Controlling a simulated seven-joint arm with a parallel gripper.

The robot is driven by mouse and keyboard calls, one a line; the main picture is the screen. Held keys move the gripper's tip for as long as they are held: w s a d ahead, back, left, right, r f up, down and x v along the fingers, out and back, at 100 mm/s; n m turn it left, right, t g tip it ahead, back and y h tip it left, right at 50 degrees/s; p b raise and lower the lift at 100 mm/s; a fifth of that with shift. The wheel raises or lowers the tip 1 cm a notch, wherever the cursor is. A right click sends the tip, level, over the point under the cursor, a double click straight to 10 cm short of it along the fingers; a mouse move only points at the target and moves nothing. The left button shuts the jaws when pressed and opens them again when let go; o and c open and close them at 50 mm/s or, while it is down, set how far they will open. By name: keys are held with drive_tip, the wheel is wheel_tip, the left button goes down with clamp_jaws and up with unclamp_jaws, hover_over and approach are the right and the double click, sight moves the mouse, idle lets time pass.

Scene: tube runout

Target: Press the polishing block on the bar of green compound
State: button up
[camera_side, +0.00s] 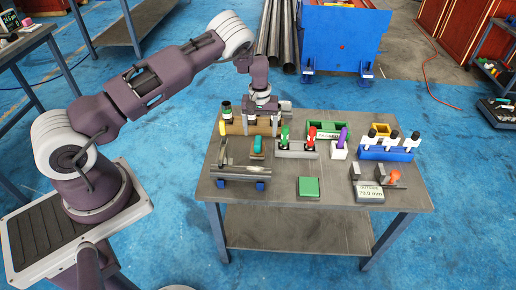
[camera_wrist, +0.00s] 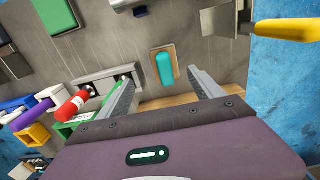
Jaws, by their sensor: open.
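The polishing block appears to be the small brown-edged block with a rounded teal grip (camera_side: 257,147), standing towards the back left of the table; it also shows in the wrist view (camera_wrist: 165,69). The bar of green compound appears to be the flat green square block (camera_side: 309,188) near the table's front middle; it shows at the top left of the wrist view (camera_wrist: 55,15). My gripper (camera_side: 262,122) is open and empty above the back left of the table. In the wrist view its spread fingers (camera_wrist: 162,80) frame the teal-gripped block, which lies beyond their tips.
A brown rack (camera_side: 236,128) stands below my gripper. A grey rack (camera_side: 297,154) holds green- and red-handled tools. A metal tube (camera_side: 240,172) lies at the left front. A blue rack (camera_side: 386,154) and a display (camera_side: 369,193) stand right. Bare tabletop surrounds the green block.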

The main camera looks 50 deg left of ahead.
sight(258, 140)
drive_tip(key=f, duration=0.5)
drive_tip(key=a+f, duration=0.1)
drive_tip(key=f, duration=0.2)
drive_tip(key=shift+f, duration=0.35)
drive_tip(key=c, duration=1.5)
drive_tip(key=shift+r, duration=0.15)
wheel_tip(258, 140, up, 10)
drive_tip(key=shift+s+f, duration=0.1)
drive_tip(key=o, duration=0.6)
drive_tip(key=c, duration=0.6)
